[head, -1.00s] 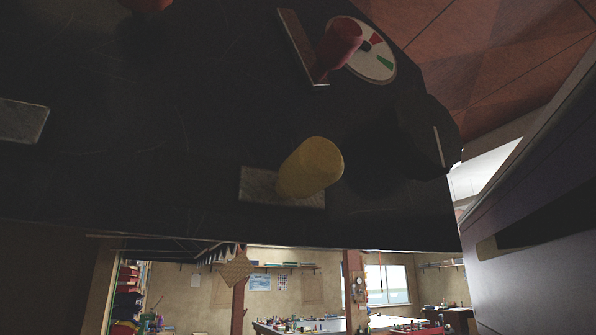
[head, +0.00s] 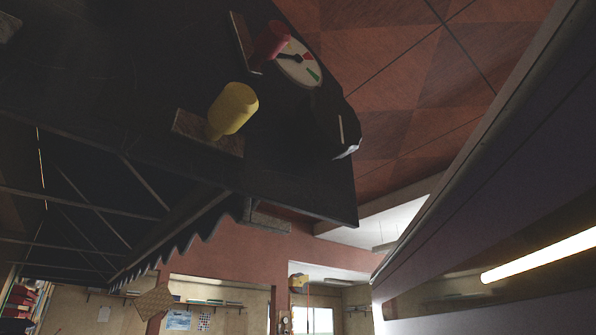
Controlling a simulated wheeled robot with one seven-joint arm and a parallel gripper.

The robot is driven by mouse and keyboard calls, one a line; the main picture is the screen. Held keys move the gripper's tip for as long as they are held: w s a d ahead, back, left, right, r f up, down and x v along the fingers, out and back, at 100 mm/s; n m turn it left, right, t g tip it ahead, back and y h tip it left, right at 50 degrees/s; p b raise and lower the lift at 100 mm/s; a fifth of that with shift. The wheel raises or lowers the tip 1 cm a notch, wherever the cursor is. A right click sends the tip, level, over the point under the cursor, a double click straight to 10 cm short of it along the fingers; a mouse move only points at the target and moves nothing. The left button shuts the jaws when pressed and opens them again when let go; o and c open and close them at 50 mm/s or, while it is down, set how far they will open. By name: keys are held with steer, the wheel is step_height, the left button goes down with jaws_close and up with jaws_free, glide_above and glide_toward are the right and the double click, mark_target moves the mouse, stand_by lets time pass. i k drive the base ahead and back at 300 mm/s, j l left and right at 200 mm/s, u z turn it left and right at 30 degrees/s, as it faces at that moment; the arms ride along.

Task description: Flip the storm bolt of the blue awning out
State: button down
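The underside of a dark panel fills the upper left of the head view. A yellow cylindrical knob (head: 233,108) sticks out of a plate (head: 190,128) on it. A red knob (head: 270,42) stands on another plate beside a white dial (head: 300,66) with red and green marks. A dark awning (head: 185,235) with a scalloped edge and struts shows at lower left; its colour is too dark to tell. I cannot tell which fitting is the storm bolt or whether it is in or out. My gripper is not in view.
A black rounded knob (head: 335,125) with a white line sits near the panel's right edge. A large dark slanted body with a bright strip (head: 540,256) fills the right side. A red-brown tiled ceiling (head: 410,70) lies beyond. Shelves (head: 210,303) and a window are far below.

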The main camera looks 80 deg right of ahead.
mark_target(237, 103)
steer(key=k+j+z, duration=0.1)
steer(key=k+j, duration=0.3)
steer(key=j, duration=0.25)
steer(key=k+j+z, duration=0.15)
steer(key=k+j, duration=0.3)
steer(key=j, duration=0.2)
steer(key=k+j+z, duration=0.1)
steer(key=k+j, duration=0.4)
